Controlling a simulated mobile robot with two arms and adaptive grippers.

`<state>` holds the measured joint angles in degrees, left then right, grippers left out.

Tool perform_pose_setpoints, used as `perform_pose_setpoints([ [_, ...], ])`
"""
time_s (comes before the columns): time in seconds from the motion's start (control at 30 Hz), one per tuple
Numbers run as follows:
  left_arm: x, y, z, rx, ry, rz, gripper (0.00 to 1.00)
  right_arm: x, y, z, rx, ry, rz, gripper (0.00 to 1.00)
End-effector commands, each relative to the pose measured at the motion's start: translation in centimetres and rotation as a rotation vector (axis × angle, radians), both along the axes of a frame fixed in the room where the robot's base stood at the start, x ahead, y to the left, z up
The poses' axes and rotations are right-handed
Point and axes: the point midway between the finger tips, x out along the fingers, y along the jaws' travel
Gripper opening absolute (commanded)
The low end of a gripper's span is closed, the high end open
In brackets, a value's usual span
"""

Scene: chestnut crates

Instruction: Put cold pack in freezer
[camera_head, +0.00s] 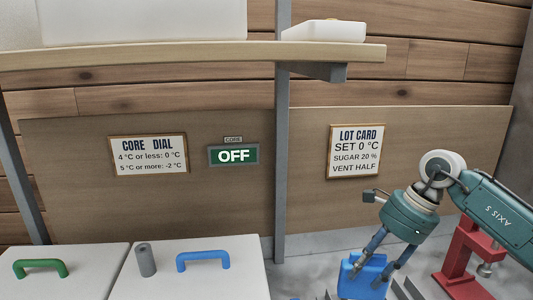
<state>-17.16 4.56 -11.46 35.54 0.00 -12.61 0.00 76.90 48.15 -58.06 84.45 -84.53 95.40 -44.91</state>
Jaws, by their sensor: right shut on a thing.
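My right gripper (377,268) points down at the lower right and is shut on a blue cold pack (353,284). The pack's lower end is cut off by the bottom of the picture. Two white lids lie at the lower left, one with a green handle (40,267) and one with a blue handle (203,260). Both lids look closed. No label shows which one is the freezer. A grey cylinder (146,261) stands on the blue-handled lid. The pack is to the right of both lids, apart from them. My left gripper is out of view.
A wooden shelf (190,54) with white containers crosses above. A grey post (281,180) stands between the lids and my right gripper. The core display (233,155) reads OFF. A dial card (148,155) and lot card (355,152) hang behind. A red stand (462,262) is at right.

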Motion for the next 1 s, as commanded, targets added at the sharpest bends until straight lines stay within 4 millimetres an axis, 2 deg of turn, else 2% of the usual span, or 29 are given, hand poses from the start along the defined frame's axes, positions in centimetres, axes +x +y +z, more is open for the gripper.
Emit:
perform_pose_setpoints([
  [0.37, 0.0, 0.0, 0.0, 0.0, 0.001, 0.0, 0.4, -7.9, 2.8, -3.6, -0.001, -0.001, 0.813, 0.02],
  [0.63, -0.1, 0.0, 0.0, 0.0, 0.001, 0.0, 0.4, -15.5, 3.4, -6.0, -0.001, -0.001, 1.446, 0.02],
  [0.8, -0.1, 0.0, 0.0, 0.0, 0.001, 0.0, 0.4, -18.4, 3.3, -6.7, 0.0, -0.003, 1.668, 0.02],
  [1.0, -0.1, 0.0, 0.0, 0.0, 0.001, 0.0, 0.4, -19.5, 3.4, -7.0, 0.009, -0.003, 1.744, 0.02],
])
